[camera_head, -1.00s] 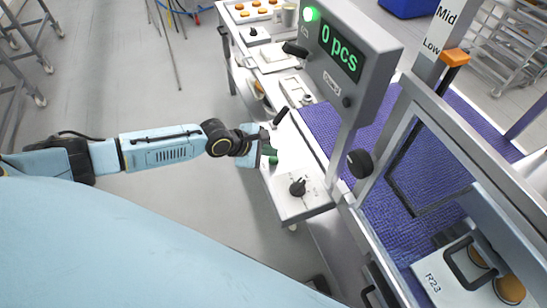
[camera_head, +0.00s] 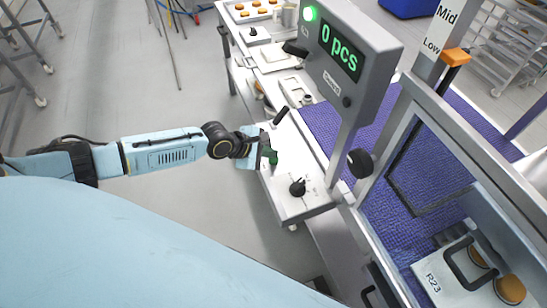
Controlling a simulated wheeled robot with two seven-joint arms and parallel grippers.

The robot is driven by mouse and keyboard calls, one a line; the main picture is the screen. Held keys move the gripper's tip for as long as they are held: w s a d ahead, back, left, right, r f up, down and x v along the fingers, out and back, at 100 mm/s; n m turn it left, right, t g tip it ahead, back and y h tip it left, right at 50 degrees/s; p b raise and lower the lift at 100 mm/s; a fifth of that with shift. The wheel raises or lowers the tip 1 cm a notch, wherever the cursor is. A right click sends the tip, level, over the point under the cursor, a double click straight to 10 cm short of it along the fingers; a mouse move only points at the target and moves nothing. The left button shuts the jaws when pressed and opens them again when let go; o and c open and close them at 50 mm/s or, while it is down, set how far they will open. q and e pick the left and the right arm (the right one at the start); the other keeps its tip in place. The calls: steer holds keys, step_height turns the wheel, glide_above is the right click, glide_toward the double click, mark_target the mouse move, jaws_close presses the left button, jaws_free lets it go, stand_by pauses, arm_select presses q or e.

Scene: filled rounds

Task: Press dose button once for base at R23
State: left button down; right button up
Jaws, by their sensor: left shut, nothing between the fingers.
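A green dose button (camera_head: 273,158) sits on the white control panel (camera_head: 290,206) at the side of the conveyor. My left gripper (camera_head: 266,146) is shut and empty, right beside the button and partly over it. I cannot tell whether the fingertips touch it. The machine's display (camera_head: 340,50) reads "0 pcs" with a green lamp (camera_head: 310,13) lit. A tray labelled R23 (camera_head: 433,283) with a dark handle and round orange-brown pieces stands at the lower right by the purple belt. My right gripper is not in view.
A black knob (camera_head: 298,187) stands on the panel near the button. A dark lever (camera_head: 281,117) rises just beyond my gripper. The purple belt (camera_head: 395,222) runs behind a metal frame (camera_head: 455,145). Open floor lies to the left.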

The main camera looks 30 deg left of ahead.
mark_target(270, 160)
arm_select(q)
steer(key=shift+f+b, duration=0.3)
steer(key=shift+f, duration=0.3)
stand_by(0.3)
stand_by(0.4)
steer(key=shift+r+p, duration=1)
steer(key=shift+p, duration=0.2)
step_height(270, 160, up, 3)
steer(key=p, duration=0.3)
steer(key=shift+r, duration=1.05)
